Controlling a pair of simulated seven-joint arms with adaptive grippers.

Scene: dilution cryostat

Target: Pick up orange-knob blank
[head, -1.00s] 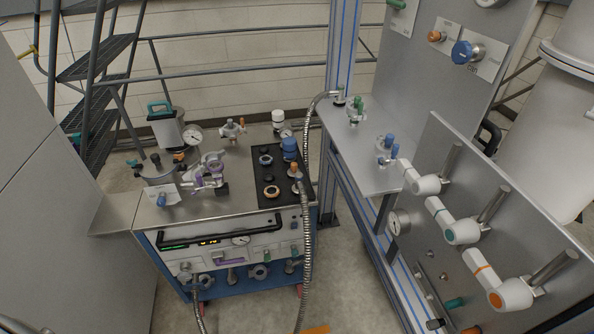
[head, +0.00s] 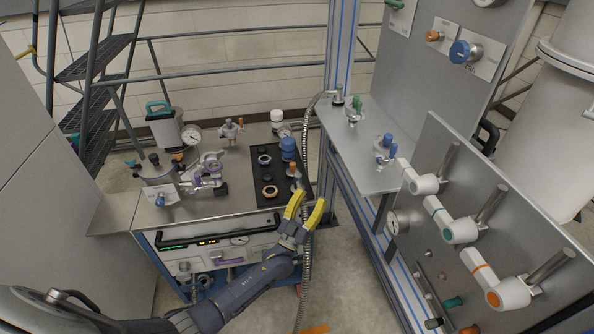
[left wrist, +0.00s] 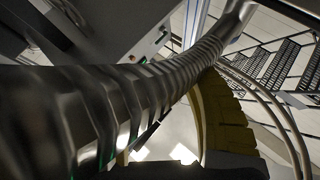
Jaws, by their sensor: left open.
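An orange-topped knob piece (head: 293,168) stands on the right side of the black panel on the cart; it looks like the orange-knob blank. My left gripper (head: 308,203) is open, its yellow fingers pointing up, in front of the cart's right front corner and just below the orange knob in the picture. The ribbed metal hose (head: 303,262) runs down right beside the gripper. In the left wrist view the hose (left wrist: 180,80) fills much of the picture, close to one yellow finger (left wrist: 222,115); whether they touch I cannot tell. The blank cannot be made out there.
The black panel (head: 264,185) also bears a blue knob (head: 288,147) and a ring fitting (head: 270,191). A grey shelf (head: 375,178) with green and blue-knobbed parts stands to the right. White valve handles (head: 458,230) stick out further right. Another orange knob (head: 433,36) is on the upright panel.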

